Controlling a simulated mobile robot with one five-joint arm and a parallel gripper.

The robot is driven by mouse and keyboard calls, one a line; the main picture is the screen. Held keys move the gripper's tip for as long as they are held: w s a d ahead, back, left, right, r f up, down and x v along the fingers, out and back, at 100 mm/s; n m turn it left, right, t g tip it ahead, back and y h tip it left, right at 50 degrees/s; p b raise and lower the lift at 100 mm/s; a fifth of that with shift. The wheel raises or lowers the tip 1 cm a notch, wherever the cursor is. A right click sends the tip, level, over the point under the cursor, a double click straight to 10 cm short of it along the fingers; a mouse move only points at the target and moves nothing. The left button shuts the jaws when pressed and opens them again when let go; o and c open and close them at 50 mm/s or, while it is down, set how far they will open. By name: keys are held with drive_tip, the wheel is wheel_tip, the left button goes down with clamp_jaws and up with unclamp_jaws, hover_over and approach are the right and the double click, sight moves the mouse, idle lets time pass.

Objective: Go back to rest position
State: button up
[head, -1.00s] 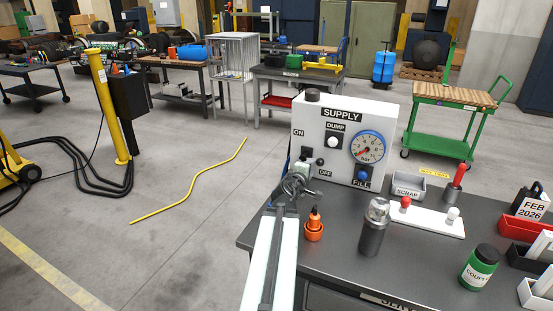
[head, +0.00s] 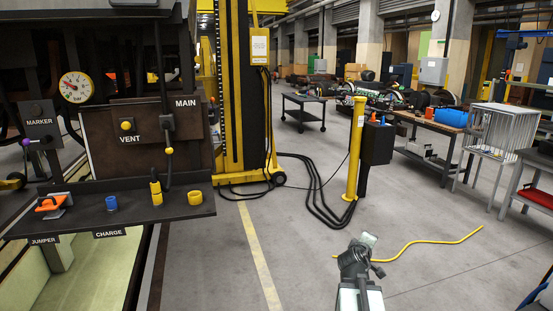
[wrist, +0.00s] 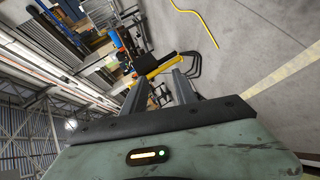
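My gripper (head: 360,256) shows in the head view at the lower middle, raised over the open grey floor and apart from everything around it. In the wrist view its two fingers (wrist: 158,92) stand apart with nothing between them, so it is open and empty. The view there is tilted on its side, with floor, a yellow post and shop structure beyond.
At left, a dark panel marked MAIN and VENT (head: 145,140) has a shelf (head: 130,213) bearing an orange-handled piece, a blue ring and yellow pieces. A yellow post (head: 355,150) and black hoses stand ahead. A yellow cord (head: 430,242) lies on open floor.

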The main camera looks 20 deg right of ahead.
drive_tip(key=w+a+f+y, duration=0.1)
drive_tip(key=w+a+y, duration=0.15)
drive_tip(key=a, duration=0.45)
drive_tip(key=w+a+f+y, duration=0.15)
drive_tip(key=w+a, duration=0.25)
drive_tip(key=a, duration=0.4)
drive_tip(key=s+a+f+m+g+y+p, duration=0.1)
drive_tip(key=a+f+y, duration=0.15)
drive_tip(key=a, duration=0.75)
drive_tip(key=a+f+g+y+p, duration=0.1)
drive_tip(key=a+f, duration=0.2)
drive_tip(key=a, duration=0.8)
drive_tip(key=s+a+f+m+g+y, duration=0.1)
drive_tip(key=s+a+f+m+g, duration=0.1)
drive_tip(key=s+a+g, duration=0.1)
drive_tip(key=s+a+f+m+g+y, duration=0.1)
drive_tip(key=s+a+f+g+y, duration=0.1)
drive_tip(key=s+a, duration=0.4)
drive_tip(key=s+g, duration=0.1)
drive_tip(key=s, duration=0.1)
drive_tip(key=shift+s+f+m, duration=0.25)
drive_tip(key=shift+s+m, duration=0.05)
drive_tip(key=shift+m, duration=0.1)
drive_tip(key=shift+y, duration=0.25)
drive_tip(key=shift+d, duration=0.1)
